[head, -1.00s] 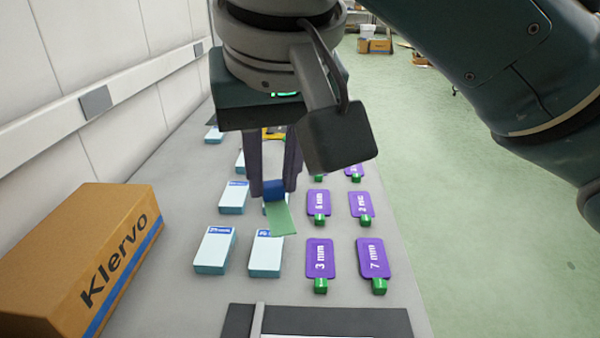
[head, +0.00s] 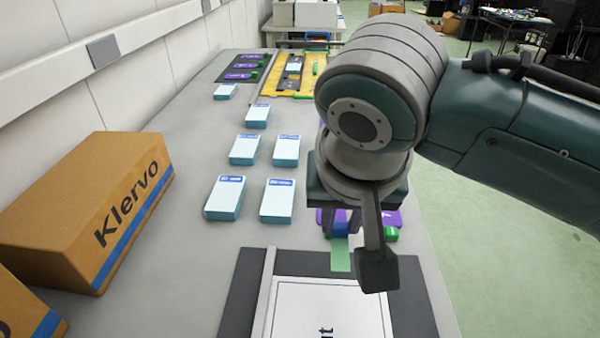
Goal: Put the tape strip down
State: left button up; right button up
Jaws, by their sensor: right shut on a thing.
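The tape strip (head: 340,256) is a light green flat piece hanging below a blue part (head: 340,229). My right gripper (head: 341,224) is shut on it at the blue part. It holds the strip over the near right of the table, at the far edge of the dark board (head: 245,285) with the white sheet. I cannot tell whether the strip's lower end touches the board. Purple cards (head: 391,218) with green ends show just behind the gripper, mostly hidden by it. My left gripper is out of view.
Several pale blue boxes (head: 277,201) stand left of my right arm. A cardboard Klervo box (head: 85,215) stands at the left by the wall. A yellow tray (head: 272,85) and a dark mat with purple cards (head: 232,76) lie at the far end.

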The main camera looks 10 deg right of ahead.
aim_at(340, 244)
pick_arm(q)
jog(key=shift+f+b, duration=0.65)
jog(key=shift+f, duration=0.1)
pick_arm(e)
jog(key=shift+f, duration=2.8)
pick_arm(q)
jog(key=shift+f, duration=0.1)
pick_arm(e)
jog(key=shift+f, duration=0.15)
jog(key=o, duration=0.8)
jog(key=shift+o, duration=0.2)
